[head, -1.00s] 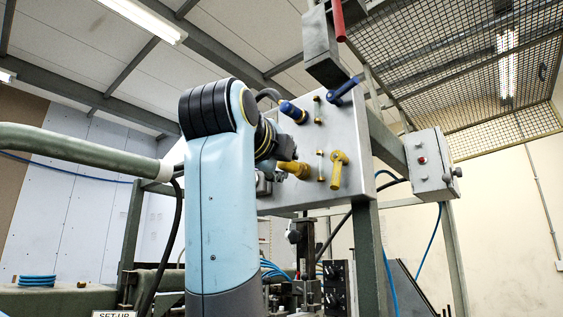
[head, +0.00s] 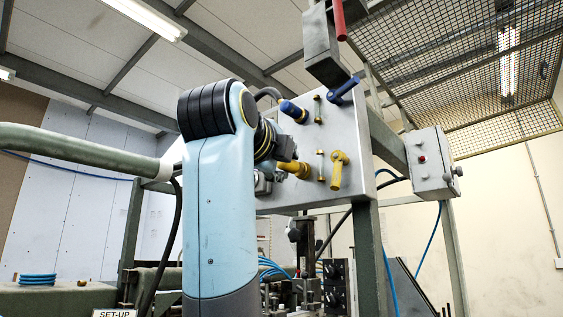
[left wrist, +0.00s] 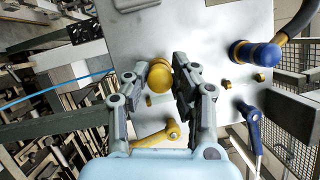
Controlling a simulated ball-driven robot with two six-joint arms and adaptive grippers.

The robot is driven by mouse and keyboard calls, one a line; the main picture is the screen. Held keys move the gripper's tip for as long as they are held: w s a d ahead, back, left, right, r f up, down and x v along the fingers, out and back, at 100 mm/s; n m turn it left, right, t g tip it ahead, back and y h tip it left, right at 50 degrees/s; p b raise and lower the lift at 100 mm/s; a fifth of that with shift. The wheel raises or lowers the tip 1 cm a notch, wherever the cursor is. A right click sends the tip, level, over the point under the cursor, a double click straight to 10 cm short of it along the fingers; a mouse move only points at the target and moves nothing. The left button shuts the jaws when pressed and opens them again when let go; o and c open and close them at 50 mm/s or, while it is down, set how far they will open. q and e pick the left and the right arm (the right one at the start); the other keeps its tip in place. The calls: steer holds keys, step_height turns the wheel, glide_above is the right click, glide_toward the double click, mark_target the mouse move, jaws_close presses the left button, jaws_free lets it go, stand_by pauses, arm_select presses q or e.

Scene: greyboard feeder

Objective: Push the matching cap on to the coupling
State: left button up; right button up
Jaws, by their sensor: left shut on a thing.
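A yellow round cap (left wrist: 158,78) sits between the fingers of my left gripper (left wrist: 161,74) in the left wrist view. My left gripper is shut on it, close to the face of the grey panel. In the head view the left gripper (head: 290,167) is at the panel's left part, with yellow (head: 298,170) showing around its fingers. The coupling behind the cap is hidden, so I cannot tell how far the cap is seated. A blue fitting (head: 293,112) with a hose is above it; it also shows in the left wrist view (left wrist: 258,54). My right gripper is not in view.
The grey panel (head: 264,200) also carries a yellow lever (head: 338,172) right of the gripper and a blue lever (head: 343,90) at the top right. Small brass fittings lie between. A grey switch box (head: 430,165) stands to the right, beside a green post.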

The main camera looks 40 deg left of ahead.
arm_select(q)
steer(key=shift+p, duration=0.35)
stand_by(0.3)
steer(key=shift+w, duration=0.55)
steer(key=o, duration=1)
